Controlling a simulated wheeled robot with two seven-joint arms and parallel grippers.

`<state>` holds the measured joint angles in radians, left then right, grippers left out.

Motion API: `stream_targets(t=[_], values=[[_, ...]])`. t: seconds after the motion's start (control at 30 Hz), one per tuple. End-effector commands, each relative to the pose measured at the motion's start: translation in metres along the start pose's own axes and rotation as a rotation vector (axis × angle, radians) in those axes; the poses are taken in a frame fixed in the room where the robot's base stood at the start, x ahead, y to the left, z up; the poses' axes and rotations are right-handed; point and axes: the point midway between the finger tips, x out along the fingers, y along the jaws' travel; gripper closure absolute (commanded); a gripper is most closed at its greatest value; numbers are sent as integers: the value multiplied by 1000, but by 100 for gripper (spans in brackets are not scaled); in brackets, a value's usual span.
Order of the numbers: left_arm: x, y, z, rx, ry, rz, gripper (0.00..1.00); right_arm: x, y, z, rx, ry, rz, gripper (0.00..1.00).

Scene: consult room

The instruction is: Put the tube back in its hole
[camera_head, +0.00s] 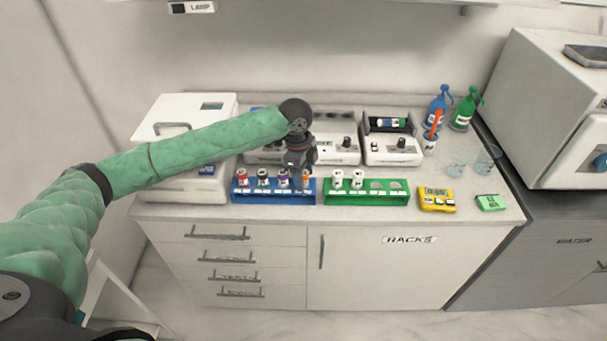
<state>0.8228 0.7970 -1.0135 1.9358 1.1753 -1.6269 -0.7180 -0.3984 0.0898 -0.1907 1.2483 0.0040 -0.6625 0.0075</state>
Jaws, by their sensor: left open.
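A blue rack (263,198) on the counter holds several tubes with coloured caps, including a red-capped tube (242,177), a purple-capped tube (283,177) and an orange tube (306,179). A green rack (366,198) beside it holds two white-capped tubes (337,178) at its left; grey round spots show to their right. Another tube (391,122) lies sideways in a tray-topped device at the back. My left gripper (299,168) is open and points down over the right end of the blue rack, close to the orange tube. Its fingertips are small and dark. My right gripper is out of view.
White devices (392,151) line the back of the counter. A yellow device (437,199) and a green box (490,203) lie at the front right. Blue and green bottles (464,112) and clear glassware (487,160) stand behind them. A large white machine (555,110) stands at the right.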

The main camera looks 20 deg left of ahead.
Motion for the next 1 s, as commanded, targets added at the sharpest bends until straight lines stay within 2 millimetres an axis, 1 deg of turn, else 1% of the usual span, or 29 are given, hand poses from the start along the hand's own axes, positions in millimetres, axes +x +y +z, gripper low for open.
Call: stream_targets(t=[0.53, 0.87, 1.0], values=[[0, 0, 0, 0, 0, 0, 48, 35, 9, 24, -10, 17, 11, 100], [-21, 0, 0, 0, 0, -1, 48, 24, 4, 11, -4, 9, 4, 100], [-34, -1, 0, 1, 0, -3, 48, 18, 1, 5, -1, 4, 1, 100]])
